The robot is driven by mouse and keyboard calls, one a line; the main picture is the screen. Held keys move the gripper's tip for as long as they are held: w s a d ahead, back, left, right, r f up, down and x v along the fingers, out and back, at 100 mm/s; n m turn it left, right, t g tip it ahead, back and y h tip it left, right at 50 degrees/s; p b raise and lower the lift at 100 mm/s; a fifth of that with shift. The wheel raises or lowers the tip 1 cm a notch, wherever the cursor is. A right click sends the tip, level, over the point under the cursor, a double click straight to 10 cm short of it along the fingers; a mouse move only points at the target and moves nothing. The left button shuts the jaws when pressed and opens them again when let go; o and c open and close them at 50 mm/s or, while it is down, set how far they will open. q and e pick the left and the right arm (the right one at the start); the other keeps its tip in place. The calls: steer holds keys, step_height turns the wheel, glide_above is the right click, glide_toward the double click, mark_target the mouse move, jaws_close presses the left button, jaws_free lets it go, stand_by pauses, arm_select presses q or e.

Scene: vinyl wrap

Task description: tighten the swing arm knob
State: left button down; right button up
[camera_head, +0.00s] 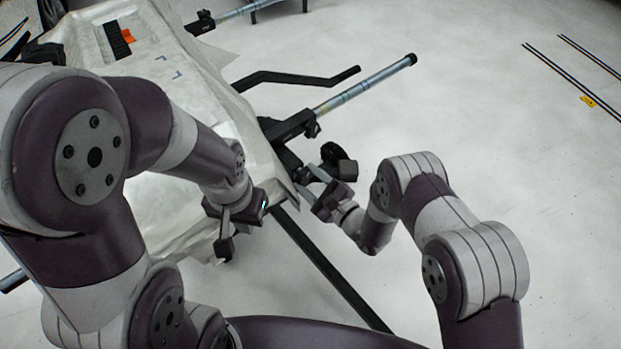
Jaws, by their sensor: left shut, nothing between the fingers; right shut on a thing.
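The swing arm (292,124) is a black bracket with a silver-blue tube (365,84) at the right side of the covered frame. The swing arm knob (330,152) is a small black round part below the bracket, partly hidden by fingers. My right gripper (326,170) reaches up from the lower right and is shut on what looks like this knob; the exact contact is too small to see. My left gripper (224,246) is shut and empty, with fingers pointing down, over the lower right part of the covered frame, left of the knob.
A pale wrap sheet (165,212) covers the frame, with a black and orange item (118,38) on top. A bent black bar (300,78) and a second tube (240,12) stick out rightward. A dark beam (330,268) runs low.

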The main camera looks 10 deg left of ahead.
steer(key=shift+w+r, duration=0.15)
steer(key=shift+r, duration=0.05)
steer(key=o, duration=1)
steer(key=shift+f, duration=0.1)
steer(key=shift+p+v, duration=0.9)
steer(key=shift+v, duration=5.5)
